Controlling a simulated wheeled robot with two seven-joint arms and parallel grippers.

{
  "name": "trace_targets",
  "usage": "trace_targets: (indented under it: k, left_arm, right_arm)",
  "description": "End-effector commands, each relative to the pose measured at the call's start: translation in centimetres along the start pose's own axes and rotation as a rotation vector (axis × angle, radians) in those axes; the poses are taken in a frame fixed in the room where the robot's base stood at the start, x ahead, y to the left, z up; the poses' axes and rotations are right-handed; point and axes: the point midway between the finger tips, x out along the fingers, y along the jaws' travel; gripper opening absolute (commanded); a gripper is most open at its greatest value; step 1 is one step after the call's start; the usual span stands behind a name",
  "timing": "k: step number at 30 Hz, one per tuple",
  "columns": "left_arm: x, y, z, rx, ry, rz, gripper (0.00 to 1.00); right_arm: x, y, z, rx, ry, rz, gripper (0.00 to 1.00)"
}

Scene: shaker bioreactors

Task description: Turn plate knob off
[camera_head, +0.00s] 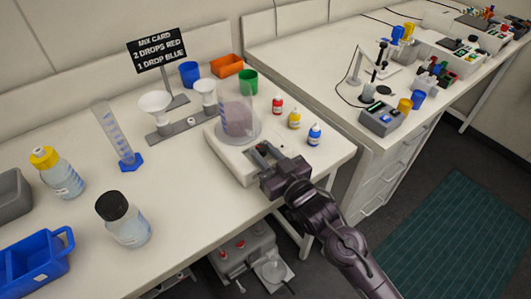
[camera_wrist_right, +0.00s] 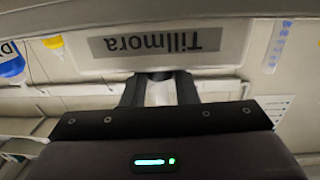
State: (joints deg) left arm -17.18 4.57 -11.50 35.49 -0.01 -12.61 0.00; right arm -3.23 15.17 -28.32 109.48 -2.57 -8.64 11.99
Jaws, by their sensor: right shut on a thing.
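A white stirrer plate (camera_head: 222,150) stands near the front edge of the bench, with a beaker (camera_head: 238,118) of pinkish liquid on its round top. In the right wrist view, its front face (camera_wrist_right: 228,66) carries an upside-down "Tillmora" label. My right gripper (camera_head: 262,156) is at the plate's front; the right wrist view also shows its two fingers (camera_wrist_right: 160,90) shut on the small dark plate knob (camera_wrist_right: 159,75) below the label. The fingers hide most of the knob, and its turn angle cannot be read. My left gripper is not in view.
Red (camera_head: 277,105), yellow (camera_head: 294,119) and blue (camera_head: 314,135) dropper bottles stand right of the plate. A funnel rack (camera_head: 180,129), a graduated cylinder (camera_head: 117,135) and a black-capped bottle (camera_head: 125,222) stand to the left. A mix card (camera_head: 157,50) is behind.

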Motion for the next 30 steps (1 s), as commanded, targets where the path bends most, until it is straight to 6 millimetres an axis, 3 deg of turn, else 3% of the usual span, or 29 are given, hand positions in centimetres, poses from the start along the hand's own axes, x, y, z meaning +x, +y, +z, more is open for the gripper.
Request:
trace_targets:
  k: [14,15,19,30]
  left_arm:
    - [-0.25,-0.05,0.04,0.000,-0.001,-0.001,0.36]
    - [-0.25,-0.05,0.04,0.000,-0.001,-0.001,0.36]
    - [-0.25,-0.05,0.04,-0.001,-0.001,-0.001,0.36]
    - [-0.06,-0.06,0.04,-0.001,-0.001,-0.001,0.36]
  right_arm:
    - [-0.02,0.27,-0.12,0.003,0.000,-0.079,0.04]
    - [-0.02,0.27,-0.12,0.003,0.000,-0.078,0.30]
    - [-0.02,0.26,-0.10,0.002,0.000,-0.078,0.47]
    - [-0.67,0.30,0.10,0.003,-0.002,-0.077,0.48]
